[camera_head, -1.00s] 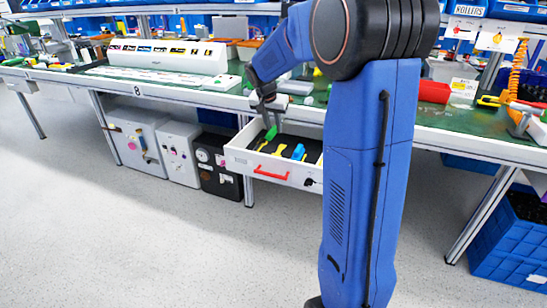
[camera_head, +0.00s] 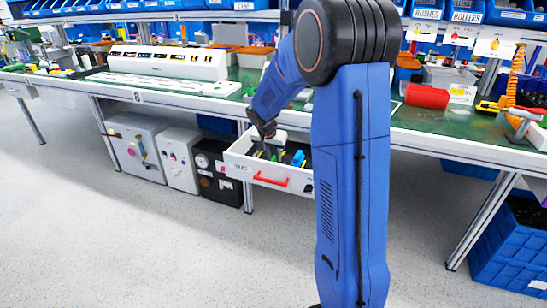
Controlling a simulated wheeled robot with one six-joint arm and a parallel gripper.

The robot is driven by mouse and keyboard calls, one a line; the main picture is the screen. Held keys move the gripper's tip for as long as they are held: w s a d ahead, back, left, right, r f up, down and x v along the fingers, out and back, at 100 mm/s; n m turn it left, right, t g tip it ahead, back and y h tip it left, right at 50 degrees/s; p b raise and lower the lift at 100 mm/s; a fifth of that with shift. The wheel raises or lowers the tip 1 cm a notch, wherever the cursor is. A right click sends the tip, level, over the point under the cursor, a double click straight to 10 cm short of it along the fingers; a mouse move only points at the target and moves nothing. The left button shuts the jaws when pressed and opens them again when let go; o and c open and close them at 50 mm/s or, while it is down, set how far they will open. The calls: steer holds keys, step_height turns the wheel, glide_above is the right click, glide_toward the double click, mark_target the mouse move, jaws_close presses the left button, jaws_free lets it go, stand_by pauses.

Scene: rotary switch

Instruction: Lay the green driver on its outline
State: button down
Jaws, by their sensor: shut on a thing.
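A white open drawer (camera_head: 236,164) with a dark lining hangs under the bench edge. My gripper (camera_head: 268,142) points down into the drawer's left-middle part and is shut on the green driver (camera_head: 274,154). Only a small bit of the green driver shows, low in the drawer. I cannot tell whether it touches the lining. Its outline is hidden or too small to make out. A yellow tool (camera_head: 259,154) lies just left of the gripper, and a blue tool (camera_head: 298,158) lies to the right.
The drawer has a red handle (camera_head: 272,179) on its front. My upright arm link covers the drawer's right end. Grey, white and black boxes (camera_head: 217,171) stand on the floor to the left under the green bench. The floor in front is clear.

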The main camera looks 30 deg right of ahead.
steer(key=shift+f, duration=0.15)
steer(key=c, duration=1.5)
jaws_free()
steer(key=shift+o, duration=0.2)
steer(key=v, duration=1.2)
steer(key=s+a+r+n+t+y, duration=0.1)
steer(key=s+a+r+n, duration=0.2)
steer(key=s, duration=0.6)
steer(key=s+a+r+n+y, duration=0.15)
steer(key=s+a, duration=0.35)
steer(key=s, duration=0.5)
steer(key=s+a+f+n, duration=0.1)
steer(key=s+a+n, duration=0.2)
steer(key=s, duration=0.6)
steer(key=s+a+f+n+t+y, duration=0.1)
steer(key=s+a+f+n, duration=0.1)
steer(key=s, duration=0.7)
steer(key=shift+a+n, duration=0.45)
steer(key=shift+a, duration=0.45)
steer(key=shift+f, duration=0.15)
